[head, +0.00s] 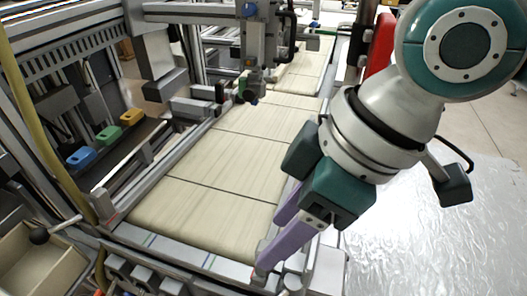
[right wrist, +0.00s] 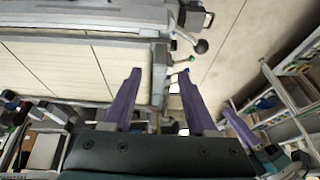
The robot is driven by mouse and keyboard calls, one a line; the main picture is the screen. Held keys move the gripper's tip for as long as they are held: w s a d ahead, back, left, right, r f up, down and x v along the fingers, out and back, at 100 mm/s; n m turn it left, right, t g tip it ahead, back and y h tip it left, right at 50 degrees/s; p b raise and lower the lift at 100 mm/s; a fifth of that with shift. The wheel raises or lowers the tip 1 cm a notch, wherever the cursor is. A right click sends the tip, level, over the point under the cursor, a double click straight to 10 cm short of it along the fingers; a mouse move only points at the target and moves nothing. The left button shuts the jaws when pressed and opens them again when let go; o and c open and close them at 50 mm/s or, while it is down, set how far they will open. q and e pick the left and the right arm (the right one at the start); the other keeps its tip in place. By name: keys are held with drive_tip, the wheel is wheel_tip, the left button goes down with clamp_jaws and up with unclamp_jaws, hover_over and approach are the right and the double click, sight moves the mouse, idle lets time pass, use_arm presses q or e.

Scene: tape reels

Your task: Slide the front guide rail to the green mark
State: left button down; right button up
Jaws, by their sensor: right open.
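A pale conveyor belt (head: 225,165) runs away from me in the head view. A grey metal rail (head: 150,166) lies along its left side, and a metal strip (head: 185,256) crosses its near end. I cannot tell for sure which is the front guide rail. My right gripper (head: 269,244) has its purple fingers pointing down at the belt's near right corner. In the right wrist view its fingers (right wrist: 159,76) stand apart beside the belt's end, with nothing clearly held between them. My left gripper is out of view.
Blue, green and yellow blocks (head: 106,136) sit on a ledge at left. A beige bin (head: 40,262) and a black-knobbed lever (head: 42,235) are at lower left. A machine head (head: 255,45) stands over the belt farther back. Floor shows at right.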

sight(265, 247)
drive_tip(key=x, duration=0.5)
drive_tip(key=shift+f, duration=0.15)
clamp_jaws()
drive_tip(key=shift+a, duration=0.1)
idle(1.2)
